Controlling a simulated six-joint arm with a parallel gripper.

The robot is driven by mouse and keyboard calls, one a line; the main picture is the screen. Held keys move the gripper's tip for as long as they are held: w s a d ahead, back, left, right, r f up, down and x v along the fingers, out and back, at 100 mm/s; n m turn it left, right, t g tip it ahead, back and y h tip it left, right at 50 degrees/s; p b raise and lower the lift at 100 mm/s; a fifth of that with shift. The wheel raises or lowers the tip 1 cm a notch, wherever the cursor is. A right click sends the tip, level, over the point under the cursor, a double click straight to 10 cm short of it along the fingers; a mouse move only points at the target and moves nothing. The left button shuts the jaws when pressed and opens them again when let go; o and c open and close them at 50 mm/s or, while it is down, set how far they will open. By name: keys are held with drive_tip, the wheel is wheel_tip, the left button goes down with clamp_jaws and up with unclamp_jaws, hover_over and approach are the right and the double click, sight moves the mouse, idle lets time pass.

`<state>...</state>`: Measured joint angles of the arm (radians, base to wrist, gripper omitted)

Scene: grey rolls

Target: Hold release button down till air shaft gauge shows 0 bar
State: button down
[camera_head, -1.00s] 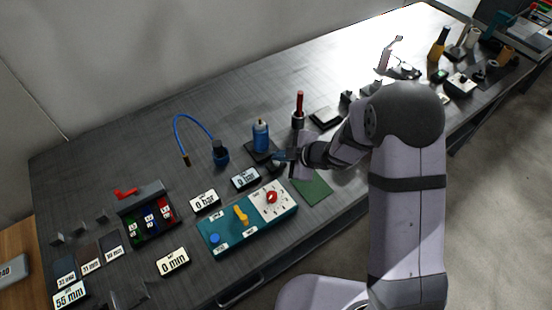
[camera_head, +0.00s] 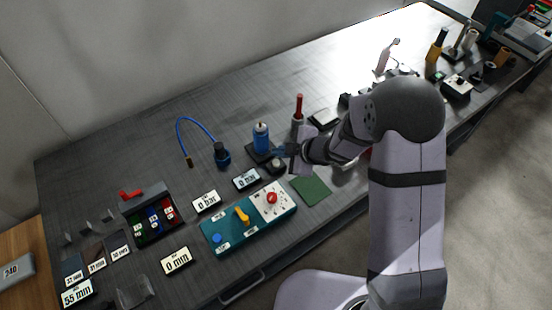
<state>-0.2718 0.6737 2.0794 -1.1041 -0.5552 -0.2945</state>
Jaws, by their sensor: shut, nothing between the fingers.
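The gauge plate (camera_head: 206,201) reads "0 bar" and lies on the bench behind the teal control panel (camera_head: 228,236). The panel carries a blue button (camera_head: 217,239), a yellow lever (camera_head: 242,216) and a red knob (camera_head: 271,198). I cannot read which control is the release button. My gripper (camera_head: 281,152) is shut and empty, close to the right of a blue bottle (camera_head: 261,138) and just above a small round grey piece (camera_head: 278,167). It is well away from the blue button. Whether it touches anything is too small to tell.
A dark fitting with a blue hose (camera_head: 221,155) stands left of the bottle. Plates reading "0 mm" lie behind (camera_head: 247,180) and in front (camera_head: 176,261). A red-handled tool (camera_head: 298,110) stands behind my gripper. A green mat (camera_head: 311,190) is clear.

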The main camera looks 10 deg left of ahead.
wheel_tip(320, 180, up, 3)
drive_tip(key=shift+p, duration=1.1)
